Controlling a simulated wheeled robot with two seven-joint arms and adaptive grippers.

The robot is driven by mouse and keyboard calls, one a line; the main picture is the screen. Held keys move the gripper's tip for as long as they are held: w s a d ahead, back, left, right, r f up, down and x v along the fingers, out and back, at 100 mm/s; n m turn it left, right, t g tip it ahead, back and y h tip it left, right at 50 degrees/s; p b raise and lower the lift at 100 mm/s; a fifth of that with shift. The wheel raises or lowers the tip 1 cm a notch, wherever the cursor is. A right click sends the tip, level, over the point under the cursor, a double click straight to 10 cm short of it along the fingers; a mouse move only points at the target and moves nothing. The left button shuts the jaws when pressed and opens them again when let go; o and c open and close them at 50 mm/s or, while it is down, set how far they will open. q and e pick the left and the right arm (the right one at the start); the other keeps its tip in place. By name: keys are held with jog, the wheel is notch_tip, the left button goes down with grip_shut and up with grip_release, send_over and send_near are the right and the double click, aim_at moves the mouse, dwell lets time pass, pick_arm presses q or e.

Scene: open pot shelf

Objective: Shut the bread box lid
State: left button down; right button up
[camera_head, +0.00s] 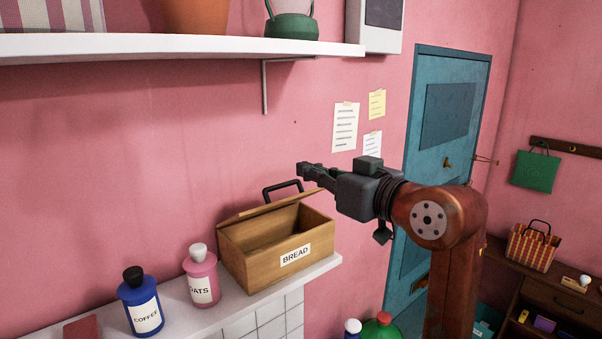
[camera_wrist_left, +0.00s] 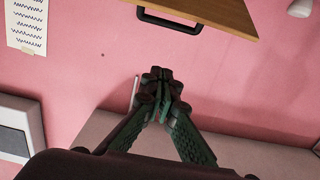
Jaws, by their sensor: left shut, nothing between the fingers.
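The wooden bread box (camera_head: 262,262) with a white BREAD label stands on the white lower shelf. Its lid (camera_head: 270,207) is raised, seen nearly edge-on, and the dark inside shows below it. A black handle (camera_head: 282,187) sticks up behind the lid's edge. In the left wrist view the wooden lid (camera_wrist_left: 215,12) and its black handle (camera_wrist_left: 168,24) show at the top. My left gripper (camera_head: 302,171) is shut and empty, just above and right of the handle, apart from it. Its closed fingertips also show in the left wrist view (camera_wrist_left: 162,82). My right gripper is not in view.
A pink oats jar (camera_head: 201,280) and a blue coffee jar (camera_head: 141,305) stand left of the box. A white upper shelf (camera_head: 180,46) with pots hangs above. Papers (camera_head: 345,127) are on the pink wall. A blue door (camera_head: 440,135) is at the right.

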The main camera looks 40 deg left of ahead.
pick_arm(q)
jog(key=p+x, duration=0.3)
jog(key=x, duration=0.6)
jog(key=shift+s+a+r, duration=0.1)
jog(key=shift+a, duration=0.2)
jog(key=f, duration=0.1)
jog(key=d+f, duration=0.1)
jog(key=f, duration=0.1)
jog(key=shift+s+d+f+p, duration=0.1)
jog(key=shift+s+d+p, duration=0.15)
jog(key=shift+p, duration=0.15)
jog(key=shift+s+d+f, duration=0.1)
jog(key=shift+d+f, duration=0.05)
jog(key=shift+d, duration=0.05)
jog(key=shift+f, duration=0.15)
jog(key=shift+a+f, duration=0.1)
jog(key=shift+a, duration=0.1)
